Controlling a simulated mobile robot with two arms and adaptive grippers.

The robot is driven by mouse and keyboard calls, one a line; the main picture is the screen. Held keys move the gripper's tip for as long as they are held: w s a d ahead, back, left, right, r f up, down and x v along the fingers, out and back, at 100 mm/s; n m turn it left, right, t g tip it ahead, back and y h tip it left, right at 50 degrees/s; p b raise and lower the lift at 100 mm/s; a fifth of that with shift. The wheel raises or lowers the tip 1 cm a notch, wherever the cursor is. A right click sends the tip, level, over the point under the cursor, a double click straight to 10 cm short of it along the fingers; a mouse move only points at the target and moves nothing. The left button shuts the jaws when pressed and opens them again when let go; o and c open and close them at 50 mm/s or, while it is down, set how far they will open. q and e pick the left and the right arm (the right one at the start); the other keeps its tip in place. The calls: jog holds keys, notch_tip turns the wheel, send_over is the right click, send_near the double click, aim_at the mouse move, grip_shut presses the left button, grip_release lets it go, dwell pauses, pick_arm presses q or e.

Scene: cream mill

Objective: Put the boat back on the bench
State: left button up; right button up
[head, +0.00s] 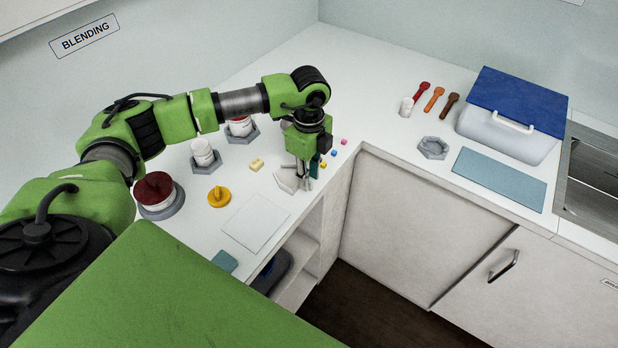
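The boat (287,180), a small pale angular dish, shows at the front edge of the white bench (232,175), left of my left gripper (307,178). My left gripper points straight down, its fingers at the right rim of the boat. The fingers are small and overlap the rim, so I cannot tell whether they are closed on it, or whether the boat rests on the bench or hangs just above it. My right gripper is not in view.
A white mat (256,222) lies in front of the boat. A dark-red-lidded jar (155,190), a yellow knobbed piece (218,197) and white jars (203,153) stand left. Small coloured cubes (334,153) lie right of the gripper. A blue-lidded box (508,128) stands on the right counter.

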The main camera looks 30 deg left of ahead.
pick_arm(q)
notch_tip(320, 180, up, 11)
jog(key=b, duration=0.2)
jog(key=shift+f, duration=0.15)
dwell(0.4)
